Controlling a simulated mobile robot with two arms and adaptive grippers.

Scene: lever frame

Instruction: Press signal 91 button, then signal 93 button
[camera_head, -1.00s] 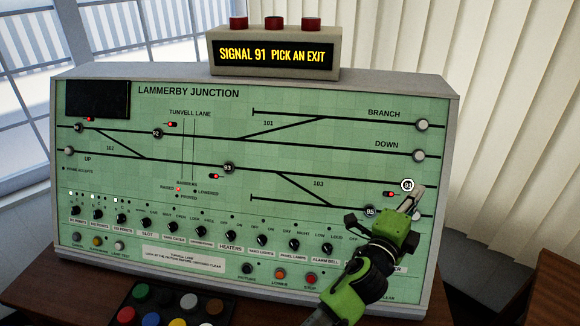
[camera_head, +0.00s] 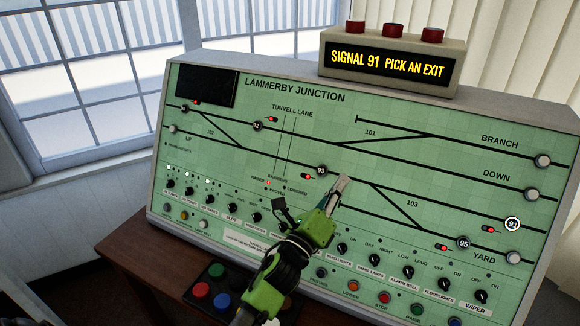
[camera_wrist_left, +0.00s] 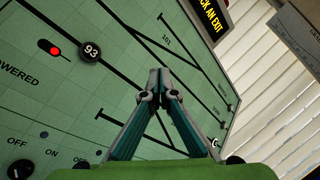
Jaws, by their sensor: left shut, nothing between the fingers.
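The signal 91 button (camera_head: 512,224) is at the right of the green panel, with a white ring lit around it. The signal 93 button (camera_head: 321,170) is a dark round button near the panel's middle; it also shows in the left wrist view (camera_wrist_left: 90,51), up and left of the fingertips. My left gripper (camera_head: 342,182) is shut and empty, its tips just right of the 93 button and apart from it in the picture. In the left wrist view the shut fingertips (camera_wrist_left: 158,76) are over the panel face. My right gripper is not in view.
The display box (camera_head: 392,62) reads "SIGNAL 91 PICK AN EXIT" and has red caps on top. A row of black knobs (camera_head: 342,249) runs below the track lines. A dark box of coloured buttons (camera_head: 220,287) stands on the desk in front.

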